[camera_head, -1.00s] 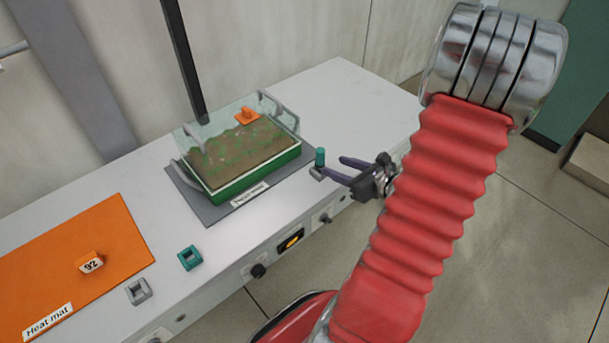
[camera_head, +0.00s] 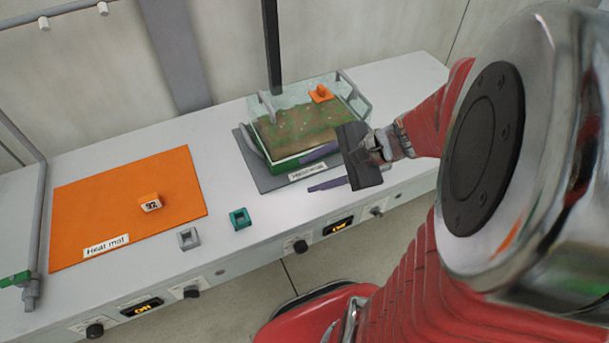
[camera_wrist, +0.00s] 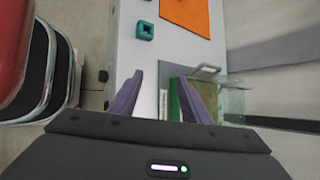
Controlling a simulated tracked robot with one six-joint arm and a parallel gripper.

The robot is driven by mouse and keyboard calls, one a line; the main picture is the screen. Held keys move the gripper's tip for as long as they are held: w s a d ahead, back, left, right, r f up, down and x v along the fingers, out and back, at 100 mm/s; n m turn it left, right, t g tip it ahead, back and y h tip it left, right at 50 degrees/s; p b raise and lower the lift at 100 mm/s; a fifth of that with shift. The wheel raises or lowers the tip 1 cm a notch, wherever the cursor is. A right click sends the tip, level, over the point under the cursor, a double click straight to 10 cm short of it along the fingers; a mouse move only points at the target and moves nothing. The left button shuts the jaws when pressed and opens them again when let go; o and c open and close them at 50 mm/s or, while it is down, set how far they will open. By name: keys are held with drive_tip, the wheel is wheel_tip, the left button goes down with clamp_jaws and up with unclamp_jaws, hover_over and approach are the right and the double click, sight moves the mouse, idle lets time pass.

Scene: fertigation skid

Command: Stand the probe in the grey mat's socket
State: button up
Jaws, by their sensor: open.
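My gripper (camera_head: 306,174) is open, its purple fingers apart over the bench by the grey mat's front right. The grey mat (camera_head: 266,182) lies under a clear-walled tray of soil. I cannot make out the probe now; a teal upright piece seen earlier by the mat's right corner is not visible, perhaps behind my gripper. A teal block with a square hole (camera_head: 240,218) and a grey one (camera_head: 188,238) sit along the bench's front edge.
The tray (camera_head: 288,165) holds an orange piece (camera_head: 321,93) at its back. A dark post (camera_head: 272,50) stands behind the tray.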

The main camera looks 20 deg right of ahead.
drive_tip(key=s+a+r+n+h, duration=0.3)
drive_tip(key=s+r+n, duration=0.1)
drive_tip(key=n, duration=0.4)
drive_tip(key=s+a+r+n+h, duration=0.3)
drive_tip(key=r+n, duration=0.3)
drive_tip(key=n, duration=0.3)
drive_tip(key=shift+s+h, duration=0.3)
drive_tip(key=shift+s, duration=0.15)
drive_tip(key=shift+a+r, duration=0.1)
idle(0.3)
